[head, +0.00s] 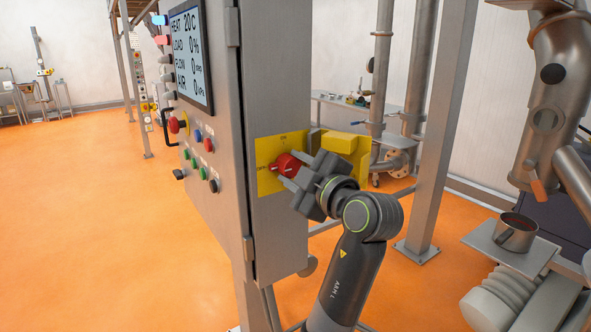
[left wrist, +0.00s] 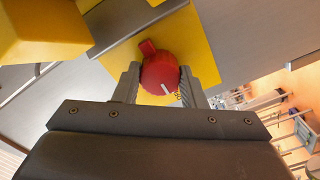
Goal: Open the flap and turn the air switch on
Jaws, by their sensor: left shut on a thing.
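The red air switch (head: 288,163) is a round knob on a yellow plate (head: 266,150) on the side of a grey cabinet. The plate has small lettering at the left and top. The yellow flap (head: 345,146) stands open to the right, leaving the knob uncovered; it also shows in the left wrist view (left wrist: 45,30). My left gripper (head: 284,172) is shut on the knob, one finger on each side, as the left wrist view shows (left wrist: 160,82). The knob (left wrist: 160,68) has a white mark towards a small label that I cannot read. My right gripper is not in view.
The cabinet front carries a display (head: 190,60), several buttons and a red emergency knob (head: 178,124). A steel post (head: 436,150) stands right of my left arm. A metal cup (head: 515,232) sits on a platform at right. Open orange floor lies at left.

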